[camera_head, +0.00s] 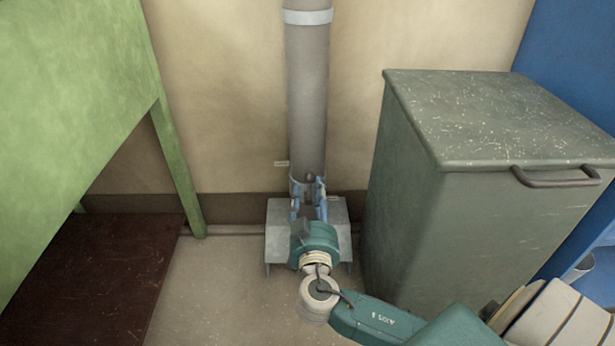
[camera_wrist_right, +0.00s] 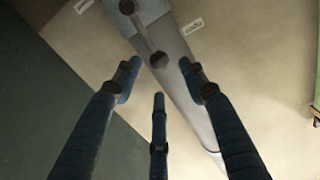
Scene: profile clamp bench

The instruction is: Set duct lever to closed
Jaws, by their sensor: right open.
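The grey duct (camera_head: 308,95) runs up the back wall in the head view, and its lower end is partly hidden by my right gripper. The duct lever (camera_wrist_right: 146,33) shows in the right wrist view as a thin bar on a grey plate, ending in a dark round knob (camera_wrist_right: 158,61). My right gripper (camera_head: 308,184) is at the duct's foot, with its fingers spread and empty. In the right wrist view the knob lies just beyond the gap between the open fingertips (camera_wrist_right: 158,78). I see no contact. My left gripper is not in view.
A grey metal bin (camera_head: 415,200) with a handled lid stands close on the right. A green panel with a leg (camera_head: 178,165) is on the left. A grey box-like stand (camera_head: 340,215) is at the duct's foot. Small labels (camera_wrist_right: 193,26) flank the lever.

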